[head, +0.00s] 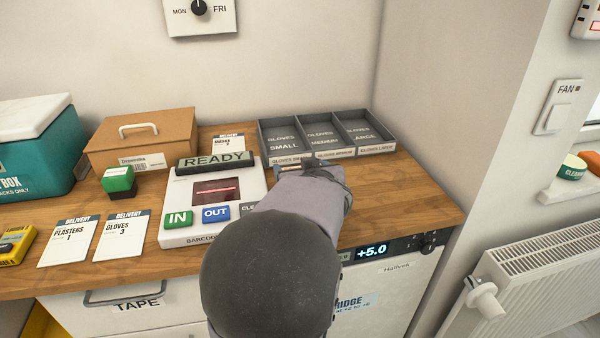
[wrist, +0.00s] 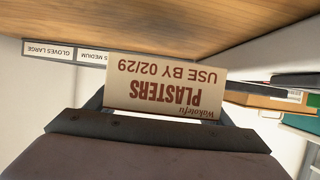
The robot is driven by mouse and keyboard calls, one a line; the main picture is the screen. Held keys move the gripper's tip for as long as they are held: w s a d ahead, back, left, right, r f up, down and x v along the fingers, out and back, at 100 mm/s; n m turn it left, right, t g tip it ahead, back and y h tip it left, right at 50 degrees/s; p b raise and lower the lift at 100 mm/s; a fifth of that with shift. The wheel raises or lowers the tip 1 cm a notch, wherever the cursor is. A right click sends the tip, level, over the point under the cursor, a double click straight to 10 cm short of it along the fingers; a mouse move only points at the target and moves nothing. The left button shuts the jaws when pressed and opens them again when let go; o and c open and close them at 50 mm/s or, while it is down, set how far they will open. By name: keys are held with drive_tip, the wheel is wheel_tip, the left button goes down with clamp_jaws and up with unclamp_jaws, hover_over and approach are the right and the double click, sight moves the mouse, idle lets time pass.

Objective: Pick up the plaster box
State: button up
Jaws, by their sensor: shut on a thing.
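The plaster box (wrist: 165,83) is a tan carton printed "PLASTERS" and "USE BY 02/29"; its print is upside down in the wrist view. My gripper (wrist: 160,105) is shut on it, with a dark finger at each side of the box. In the head view my gripper (head: 318,172) is over the counter in front of the glove tray. My own arm hides most of the gripper and the box there, with only a small tan patch showing beside the fingers.
A grey three-part glove tray (head: 378,150) stands at the back of the wooden counter (head: 400,205). A barcode scanner (head: 200,236) with IN and OUT buttons is left of my arm. Delivery cards (head: 120,240), a cardboard box (head: 165,135) and a teal box (head: 40,160) are farther left.

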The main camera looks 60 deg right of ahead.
drive_tip(key=w+a+r+n+y+p, duration=0.1)
drive_tip(key=w+r+p, duration=0.2)
drive_tip(key=r+p, duration=0.3)
drive_tip(key=w+a+r+p, duration=0.2)
drive_tip(key=r+p, duration=0.2)
drive_tip(key=p, duration=0.3)
drive_tip(key=w+a+f+n+t+y+p, duration=0.1)
drive_tip(key=w+a+p, duration=0.2)
drive_tip(key=p, duration=0.1)
drive_tip(key=w+a+f+n+t+y+p, duration=0.1)
drive_tip(key=w+a+n+y+p, duration=0.1)
drive_tip(key=p, duration=0.3)
drive_tip(key=w+a+f+n+t+y+p, duration=0.1)
drive_tip(key=w+a+p, duration=0.3)
drive_tip(key=w+p, duration=0.1)
drive_tip(key=shift+a+f, duration=0.2)
drive_tip(key=w+a+r+n+t+y, duration=0.1)
drive_tip(key=w+a+r+n+y, duration=0.1)
drive_tip(key=w+r+n+y, duration=0.1)
wheel_tip(320, 180, up, 3)
drive_tip(key=shift+w+f+n+y, duration=0.15)
drive_tip(key=shift+w+n+y, duration=0.3)
drive_tip(key=shift+y, duration=0.35)
drive_tip(key=shift+s+a+f, duration=0.1)
wheel_tip(320, 180, down, 8)
drive_tip(key=b, duration=0.8)
